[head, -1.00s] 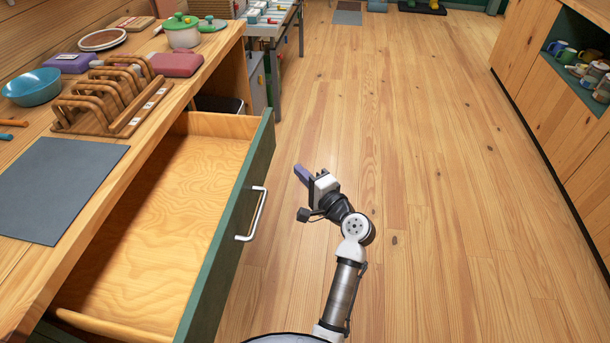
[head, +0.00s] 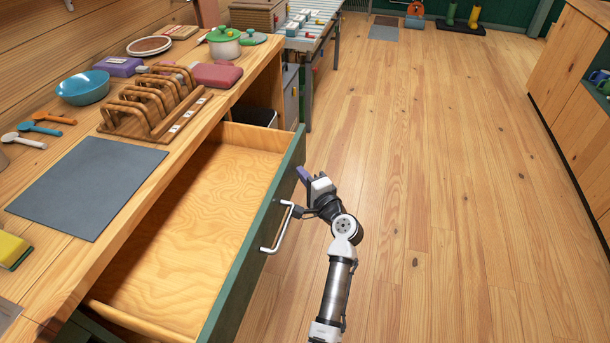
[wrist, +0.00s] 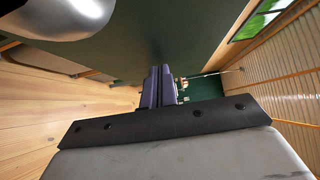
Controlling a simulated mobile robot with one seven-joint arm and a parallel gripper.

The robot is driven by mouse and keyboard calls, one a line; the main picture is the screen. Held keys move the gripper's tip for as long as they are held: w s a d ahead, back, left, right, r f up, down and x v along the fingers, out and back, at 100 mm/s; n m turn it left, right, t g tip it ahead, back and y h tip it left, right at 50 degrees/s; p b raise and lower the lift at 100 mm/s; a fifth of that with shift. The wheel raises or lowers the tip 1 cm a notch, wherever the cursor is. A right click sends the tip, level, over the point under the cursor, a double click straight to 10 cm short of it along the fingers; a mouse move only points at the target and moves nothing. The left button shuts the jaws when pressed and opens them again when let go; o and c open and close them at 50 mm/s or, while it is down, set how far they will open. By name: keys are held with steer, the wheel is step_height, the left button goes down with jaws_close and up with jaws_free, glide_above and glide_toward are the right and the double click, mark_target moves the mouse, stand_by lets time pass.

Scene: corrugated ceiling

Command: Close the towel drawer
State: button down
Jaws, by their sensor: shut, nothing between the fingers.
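The towel drawer (head: 200,235) is pulled far out from the wooden counter, and its inside looks empty. Its front panel is dark green with a silver bar handle (head: 279,228). My gripper (head: 303,174) is at the outer side of the drawer front, near its far end and just beyond the handle. In the wrist view my gripper's fingers (wrist: 157,85) are together with nothing between them, close to the green panel (wrist: 130,40). I cannot tell whether they touch it. A blurred silver piece, likely the handle (wrist: 60,17), shows at the top left.
The counter holds a wooden rack (head: 152,108), a blue bowl (head: 83,87), a grey mat (head: 88,187) and a green-lidded pot (head: 223,42). A metal table (head: 310,45) stands beyond the drawer. The wooden floor (head: 430,200) to the right is clear.

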mark_target(215, 168)
steer(key=w+a+p, duration=0.1)
steer(key=w+a, duration=0.1)
steer(key=a, duration=0.6)
steer(key=w+a+p, duration=0.1)
steer(key=w+a, duration=0.2)
steer(key=a, duration=0.6)
steer(key=w+a+p, duration=0.1)
steer(key=w+a, duration=0.2)
steer(key=a, duration=0.5)
steer(key=shift+w+a, duration=0.15)
steer(key=shift+a, duration=0.2)
steer(key=shift+a+r, duration=0.1)
steer(key=shift+a, duration=0.15)
